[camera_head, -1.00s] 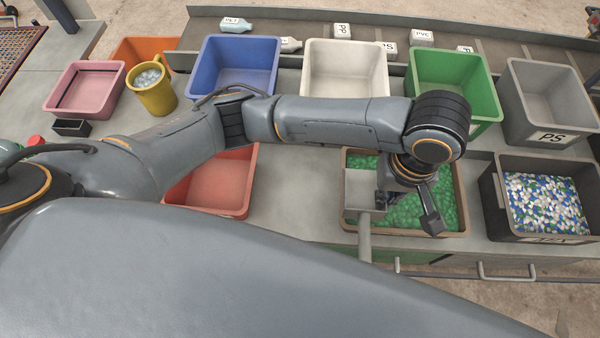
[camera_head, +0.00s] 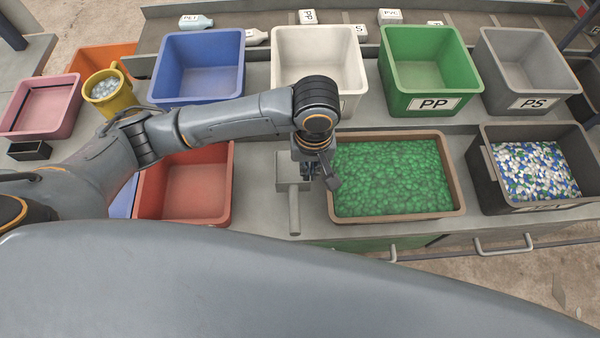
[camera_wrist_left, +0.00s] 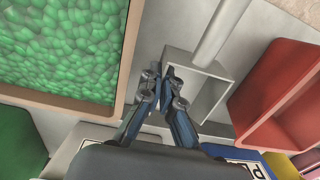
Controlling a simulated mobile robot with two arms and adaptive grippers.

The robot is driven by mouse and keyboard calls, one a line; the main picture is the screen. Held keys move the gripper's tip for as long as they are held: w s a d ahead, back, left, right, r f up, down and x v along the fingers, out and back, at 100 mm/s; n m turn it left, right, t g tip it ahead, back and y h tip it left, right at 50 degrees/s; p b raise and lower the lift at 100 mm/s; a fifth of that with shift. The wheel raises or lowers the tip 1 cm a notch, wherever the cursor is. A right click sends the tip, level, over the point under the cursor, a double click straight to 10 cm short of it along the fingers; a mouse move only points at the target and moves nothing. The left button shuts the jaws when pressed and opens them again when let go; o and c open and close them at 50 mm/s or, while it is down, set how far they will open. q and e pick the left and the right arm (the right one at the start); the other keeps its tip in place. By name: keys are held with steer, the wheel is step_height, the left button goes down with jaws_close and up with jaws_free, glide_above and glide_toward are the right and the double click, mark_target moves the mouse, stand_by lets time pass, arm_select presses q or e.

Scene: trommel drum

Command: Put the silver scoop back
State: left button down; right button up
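The silver scoop (camera_head: 294,212) is a grey box-shaped pan with a straight round handle. In the head view it is over the bare counter, just left of the brown tray of green pellets, with its handle toward me. My left gripper (camera_head: 317,178) is at the scoop's right side. In the left wrist view the fingers (camera_wrist_left: 166,80) close on the near wall of the scoop (camera_wrist_left: 224,72), whose visible inside looks empty. Whether the scoop touches the counter cannot be told. My right gripper is not in view.
The brown tray (camera_head: 462,200) of green pellets is right of the scoop, with a dark bin (camera_head: 483,190) of mixed pellets beyond. A red bin (camera_head: 183,205) is to the left. White (camera_head: 318,50), green PP (camera_head: 395,95) and other bins stand behind. Bare counter surrounds the scoop.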

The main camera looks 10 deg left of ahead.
mark_target(301, 175)
arm_select(q)
steer(key=shift+w+a+f, duration=0.2)
steer(key=shift+a+f, duration=0.2)
steer(key=shift+f, duration=0.15)
steer(key=shift+w+a+f, duration=0.15)
steer(key=shift+a+f, duration=0.25)
steer(key=shift+f, duration=0.1)
steer(key=f, duration=0.2)
steer(key=f+p, duration=0.1)
steer(key=shift+w+a+f, duration=0.1)
steer(key=shift+a, duration=0.2)
steer(key=shift+d+f, duration=0.1)
steer(key=shift+f, duration=0.2)
steer(key=shift+f, duration=0.1)
steer(key=c, duration=1.5)
jaws_free()
step_height(301, 175, up, 12)
steer(key=shift+r+b, duration=0.15)
steer(key=shift+b, duration=0.3)
